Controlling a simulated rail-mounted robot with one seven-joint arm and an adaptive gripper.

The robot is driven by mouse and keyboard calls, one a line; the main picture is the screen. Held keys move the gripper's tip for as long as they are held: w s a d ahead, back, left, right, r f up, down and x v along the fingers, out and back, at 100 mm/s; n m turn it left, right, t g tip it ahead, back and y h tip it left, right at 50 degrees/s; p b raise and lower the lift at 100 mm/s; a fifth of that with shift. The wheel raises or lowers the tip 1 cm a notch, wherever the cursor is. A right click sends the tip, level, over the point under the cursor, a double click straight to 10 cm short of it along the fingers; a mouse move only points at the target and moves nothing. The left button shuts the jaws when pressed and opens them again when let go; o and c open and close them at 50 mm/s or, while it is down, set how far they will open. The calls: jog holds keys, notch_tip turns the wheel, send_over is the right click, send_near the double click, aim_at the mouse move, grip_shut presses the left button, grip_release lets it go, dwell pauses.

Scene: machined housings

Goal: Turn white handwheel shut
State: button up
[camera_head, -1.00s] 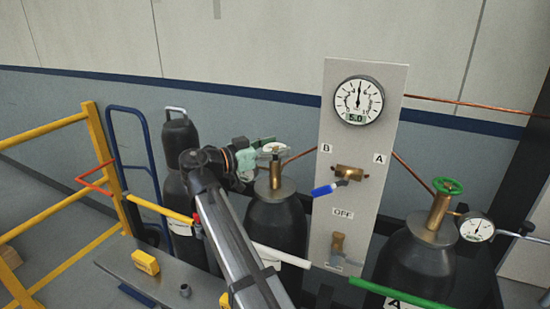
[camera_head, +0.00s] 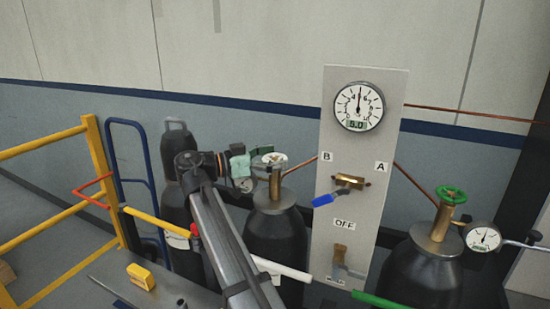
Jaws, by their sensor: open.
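Whether a finger touches the rim cannot be told at this size. My arm comes up from the lower middle and hides part of the cylinder's left side.
A panel (camera_head: 325,225) with a gauge (camera_head: 359,106) and a blue-handled lever (camera_head: 337,191) stands just right of the wheel. A green handwheel (camera_head: 450,195) tops another cylinder (camera_head: 422,272). Yellow railing (camera_head: 103,180) is at left. A copper pipe (camera_head: 300,167) runs behind the white wheel.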

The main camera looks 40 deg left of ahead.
jog(key=shift+s, duration=0.1)
jog(key=v, duration=1.1)
jog(key=shift+s+a, duration=0.25)
jog(key=shift+s, duration=0.05)
